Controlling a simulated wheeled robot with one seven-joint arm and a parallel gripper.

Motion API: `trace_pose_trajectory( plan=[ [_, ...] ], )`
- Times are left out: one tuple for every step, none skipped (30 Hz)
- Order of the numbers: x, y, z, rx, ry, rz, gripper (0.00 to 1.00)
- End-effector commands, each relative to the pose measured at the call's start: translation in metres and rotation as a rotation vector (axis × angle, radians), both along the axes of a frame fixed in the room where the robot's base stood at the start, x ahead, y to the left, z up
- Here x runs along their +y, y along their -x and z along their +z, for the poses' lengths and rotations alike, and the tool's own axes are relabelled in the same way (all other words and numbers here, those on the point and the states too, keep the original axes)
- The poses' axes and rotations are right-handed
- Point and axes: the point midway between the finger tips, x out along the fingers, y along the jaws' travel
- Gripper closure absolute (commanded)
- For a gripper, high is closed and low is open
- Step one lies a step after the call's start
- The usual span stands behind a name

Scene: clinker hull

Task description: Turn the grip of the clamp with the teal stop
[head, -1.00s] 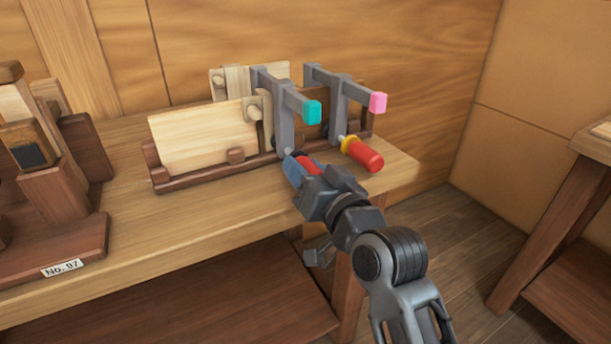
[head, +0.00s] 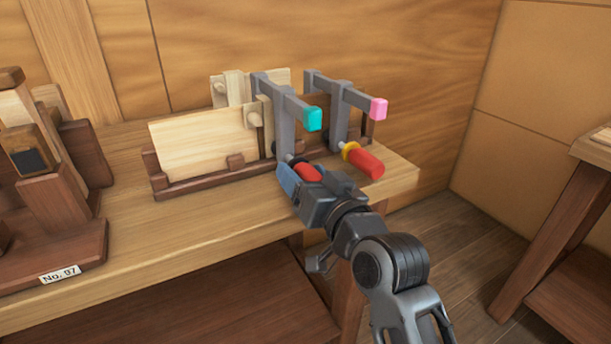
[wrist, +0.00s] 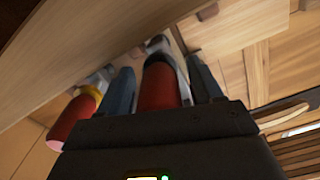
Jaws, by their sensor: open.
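The clamp with the teal stop (head: 313,119) has a grey frame (head: 285,128) and stands at the right part of the wooden rack. Its red grip (head: 308,173) points toward me, partly hidden by my gripper in the head view. My gripper (head: 291,178) is open, with its fingers around the grip. In the wrist view the red grip (wrist: 159,86) lies between the two fingers, with a small gap visible near the right finger (wrist: 204,80). Whether the fingers touch it is unclear.
A second clamp with a pink stop (head: 378,108) stands close on the right; its red grip (head: 363,161) with a yellow collar also shows in the wrist view (wrist: 72,120). Pale boards (head: 203,137) stand in the dark rack (head: 215,174). A wooden stand (head: 60,245) is at the left.

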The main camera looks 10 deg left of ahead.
Motion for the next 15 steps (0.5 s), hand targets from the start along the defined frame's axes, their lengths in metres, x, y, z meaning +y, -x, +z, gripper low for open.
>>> trace_pose_trajectory(
  plan=[
    [0.0, 0.0, 0.0, 0.0, 0.0, 0.0, 0.35],
    [0.0, 0.0, 0.0, 0.0, 0.0, 0.0, 0.35],
    [0.0, 0.0, 0.0, 0.0, 0.0, 0.0, 0.35],
    [-0.001, 0.001, 0.0, 0.0, 0.0, 0.0, 0.35],
    [-0.002, 0.002, 0.0, 0.001, -0.001, -0.001, 0.35],
    [-0.003, 0.004, 0.0, 0.001, -0.001, -0.001, 0.35],
    [-0.005, 0.007, -0.001, 0.001, -0.001, -0.001, 0.35],
    [-0.007, 0.01, -0.001, 0.001, -0.001, -0.001, 0.35],
    [-0.01, 0.015, -0.001, 0.0, -0.001, -0.001, 0.35],
    [-0.013, 0.019, -0.001, 0.001, 0.0, -0.002, 0.35],
    [-0.016, 0.023, 0.0, 0.0, 0.0, -0.002, 0.35],
    [-0.02, 0.029, -0.002, 0.002, 0.0, -0.003, 0.35],
    [-0.023, 0.033, -0.001, 0.001, 0.0, -0.002, 0.35],
    [-0.026, 0.037, -0.001, 0.002, -0.001, -0.002, 0.35],
    [-0.029, 0.043, -0.001, 0.001, -0.001, -0.001, 0.35]
  ],
)
